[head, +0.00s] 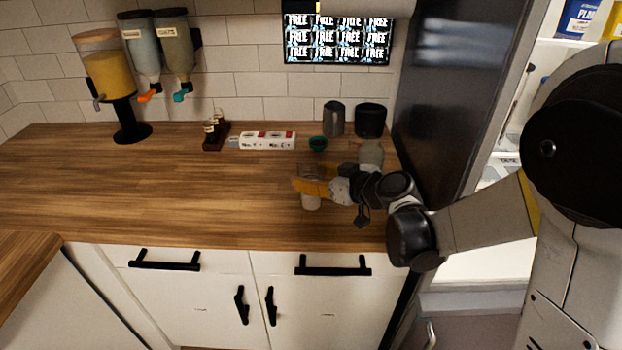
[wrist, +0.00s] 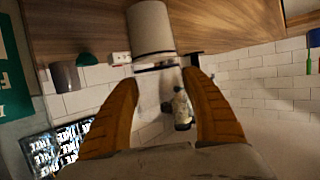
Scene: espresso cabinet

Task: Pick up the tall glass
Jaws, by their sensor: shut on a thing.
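The tall glass (head: 311,202) is at the front right of the wooden counter, upright in the head view. My gripper (head: 311,187) reaches in from the right, and its orange fingers are closed around the glass. In the wrist view, where the scene is upside down, the two orange fingers (wrist: 164,92) stand on either side of the clear part of the glass. A pale grey cylindrical part (wrist: 149,28) shows beyond the fingertips and looks like the glass's lower end. I cannot tell whether its base touches the counter.
A pale cup (head: 371,153) stands close behind my wrist. A teal bowl (head: 318,143), a dark pitcher (head: 333,118) and a black canister (head: 370,120) stand further back. A white box (head: 267,140) lies left of them.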

